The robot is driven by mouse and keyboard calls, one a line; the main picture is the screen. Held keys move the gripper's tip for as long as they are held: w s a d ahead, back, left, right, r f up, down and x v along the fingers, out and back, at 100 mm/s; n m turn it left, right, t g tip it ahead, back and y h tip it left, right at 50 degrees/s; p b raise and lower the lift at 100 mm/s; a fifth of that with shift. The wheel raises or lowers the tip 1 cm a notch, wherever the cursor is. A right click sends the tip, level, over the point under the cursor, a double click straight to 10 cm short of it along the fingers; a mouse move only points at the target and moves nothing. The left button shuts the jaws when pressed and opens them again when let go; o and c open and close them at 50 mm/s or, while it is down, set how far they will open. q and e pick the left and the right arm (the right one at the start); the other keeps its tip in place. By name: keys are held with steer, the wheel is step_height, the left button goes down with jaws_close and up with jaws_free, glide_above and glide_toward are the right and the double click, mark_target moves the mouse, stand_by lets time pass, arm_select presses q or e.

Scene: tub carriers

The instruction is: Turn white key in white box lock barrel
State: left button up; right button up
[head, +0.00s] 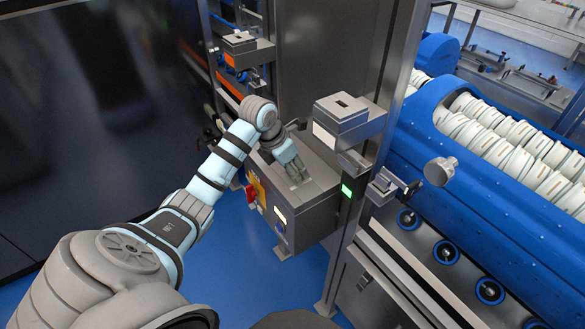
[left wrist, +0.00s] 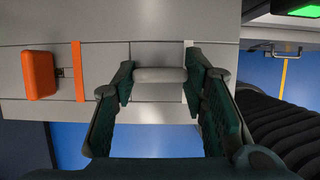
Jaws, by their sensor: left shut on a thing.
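My left gripper (head: 297,175) is over the top of a grey metal box (head: 318,206) in the head view. In the left wrist view its two dark green fingers (left wrist: 160,84) are shut on the white key (left wrist: 160,75), one pad at each end of its pale, rounded grip. The key lies at the grey box face, beside a white stripe (left wrist: 188,56). The lock barrel behind the key is hidden, so I cannot tell how far the key sits in it or how it is turned. My right gripper is not in view.
An orange key-like block (left wrist: 41,75) and an orange stripe (left wrist: 77,72) are on the same face. In the head view a steel post (head: 384,130) and a grey block with a slot (head: 342,108) stand right of the gripper. Blue floor (head: 235,275) is clear below.

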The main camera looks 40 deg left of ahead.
arm_select(q)
steer(key=shift+a+f+m+h+b, duration=0.15)
steer(key=shift+m+h+b, duration=0.35)
steer(key=shift+m, duration=1.1)
steer(key=shift+r+n+p, duration=0.25)
steer(key=shift+n+p, duration=0.1)
steer(key=shift+n, duration=0.15)
steer(key=shift+n+y, duration=0.3)
steer(key=shift+n, duration=0.2)
steer(key=o, duration=1.3)
steer(key=shift+f, duration=0.1)
